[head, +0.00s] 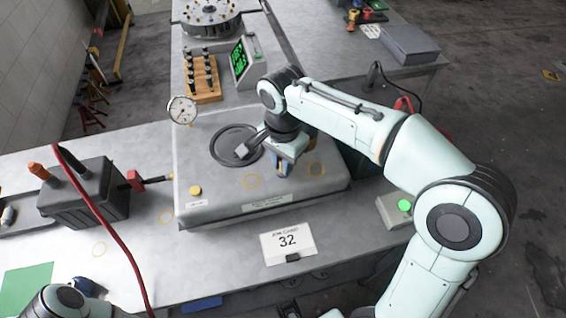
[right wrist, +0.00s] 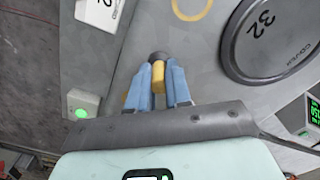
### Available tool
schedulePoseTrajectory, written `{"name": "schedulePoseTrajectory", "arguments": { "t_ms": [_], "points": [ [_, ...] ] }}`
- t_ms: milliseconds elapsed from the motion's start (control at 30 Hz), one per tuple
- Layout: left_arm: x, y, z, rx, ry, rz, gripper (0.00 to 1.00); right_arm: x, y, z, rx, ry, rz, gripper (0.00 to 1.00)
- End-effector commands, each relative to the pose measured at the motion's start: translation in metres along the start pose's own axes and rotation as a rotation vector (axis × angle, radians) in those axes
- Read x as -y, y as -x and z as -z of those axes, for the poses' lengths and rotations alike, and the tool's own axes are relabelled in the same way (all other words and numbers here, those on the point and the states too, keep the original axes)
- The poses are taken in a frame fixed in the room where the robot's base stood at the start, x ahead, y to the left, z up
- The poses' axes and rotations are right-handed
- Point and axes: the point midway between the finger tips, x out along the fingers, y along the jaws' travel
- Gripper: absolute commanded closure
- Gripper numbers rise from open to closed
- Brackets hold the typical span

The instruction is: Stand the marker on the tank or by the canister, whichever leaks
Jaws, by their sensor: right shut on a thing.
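My right gripper (head: 283,168) is over the top of the wide grey tank-like box (head: 225,190). In the right wrist view, its blue fingers (right wrist: 158,88) are shut on a short yellow piece with a dark round end (right wrist: 158,56), apparently the marker. I cannot tell whether it touches the top. The box carries a round dark cover (right wrist: 268,38), a dial gauge (head: 183,110) and thin yellow rings (head: 253,182). A black box with a handle (head: 85,197), possibly the canister, stands at the left on the bench. No leak can be made out. My left gripper is out of view.
A job card reading 32 (head: 287,243) stands at the bench's front. A small box with a green light (head: 397,210) sits right of the tank. A wooden rack (head: 202,78) and a green-screen meter (head: 243,62) stand behind. A red cable (head: 100,210) crosses the left.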

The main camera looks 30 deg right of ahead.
Motion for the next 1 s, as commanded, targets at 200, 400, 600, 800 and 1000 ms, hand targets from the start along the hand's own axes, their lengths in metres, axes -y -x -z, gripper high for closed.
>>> {"name": "schedulePoseTrajectory", "arguments": {
  "t_ms": [200, 400, 600, 800, 1000],
  "points": [
    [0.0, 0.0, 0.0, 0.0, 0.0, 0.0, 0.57, 0.0, -0.003, 0.0, 0.0, 0.0, 0.0, 1.0],
    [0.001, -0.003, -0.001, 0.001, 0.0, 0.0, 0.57, 0.0, -0.007, 0.0, 0.0, 0.0, 0.0, 1.0],
    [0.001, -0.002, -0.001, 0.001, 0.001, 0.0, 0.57, 0.0, -0.006, 0.0, 0.0, 0.0, 0.0, 0.56],
    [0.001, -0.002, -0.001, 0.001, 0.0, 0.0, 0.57, 0.0, -0.006, 0.0, 0.0, 0.0, 0.0, 0.56],
    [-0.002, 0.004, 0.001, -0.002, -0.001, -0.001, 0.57, 0.001, 0.015, 0.001, -0.001, 0.0, 0.005, 0.56]
  ]
}}
